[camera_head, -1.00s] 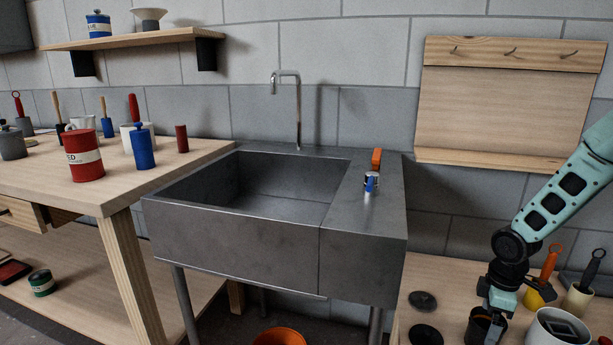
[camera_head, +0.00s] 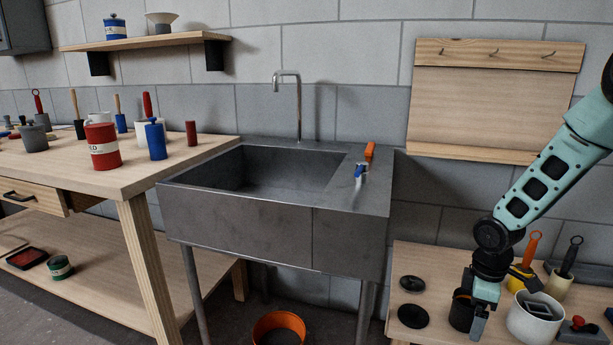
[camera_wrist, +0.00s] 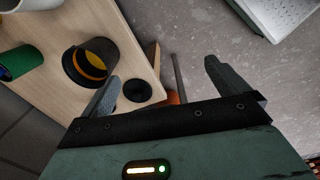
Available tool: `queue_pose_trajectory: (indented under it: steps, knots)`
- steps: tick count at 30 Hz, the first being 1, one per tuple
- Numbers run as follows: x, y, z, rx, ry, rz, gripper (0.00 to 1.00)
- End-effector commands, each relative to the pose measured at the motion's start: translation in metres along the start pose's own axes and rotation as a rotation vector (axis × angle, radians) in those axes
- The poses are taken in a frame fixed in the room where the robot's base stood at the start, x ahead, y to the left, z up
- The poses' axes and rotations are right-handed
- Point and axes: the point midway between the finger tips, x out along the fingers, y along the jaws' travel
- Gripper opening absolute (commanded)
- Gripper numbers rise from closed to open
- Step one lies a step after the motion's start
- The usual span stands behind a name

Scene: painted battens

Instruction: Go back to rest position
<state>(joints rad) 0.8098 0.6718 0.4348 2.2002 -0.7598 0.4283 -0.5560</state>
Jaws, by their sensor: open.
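My gripper (camera_head: 479,322) hangs pointing down at the lower right, over the front of the low wooden table (camera_head: 437,262). In the wrist view its two fingers (camera_wrist: 163,86) stand wide apart with nothing between them. A dark cup (camera_head: 461,311) stands just left of the gripper in the head view and partly behind it. In the wrist view the dark cup (camera_wrist: 90,64), with a yellow-orange inside, lies beyond one finger, apparently outside the jaws. My arm slants up to the right edge.
A white pot (camera_head: 534,320) stands close right of the gripper, with brush pots behind. Two black discs (camera_head: 412,316) lie left on the table. The grey sink (camera_head: 240,215) and the orange bucket (camera_head: 279,330) are further left. Space above the table's left part is clear.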

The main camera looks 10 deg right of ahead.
Motion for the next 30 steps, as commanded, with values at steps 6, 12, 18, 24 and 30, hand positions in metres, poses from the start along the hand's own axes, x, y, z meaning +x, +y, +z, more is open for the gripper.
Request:
queue_pose_trajectory:
  steps: [6,12,18,24,30]
  knots:
    - [-0.03,-0.031,-0.044,0.005,-0.017,0.012,0.99]
    - [-0.072,-0.093,-0.099,0.025,-0.025,0.029,0.99]
    - [-0.116,-0.188,-0.14,0.062,-0.01,0.036,0.99]
    - [-0.146,-0.278,-0.149,0.098,0.02,0.019,0.99]
    - [-0.163,-0.337,-0.141,0.119,0.045,-0.01,0.99]
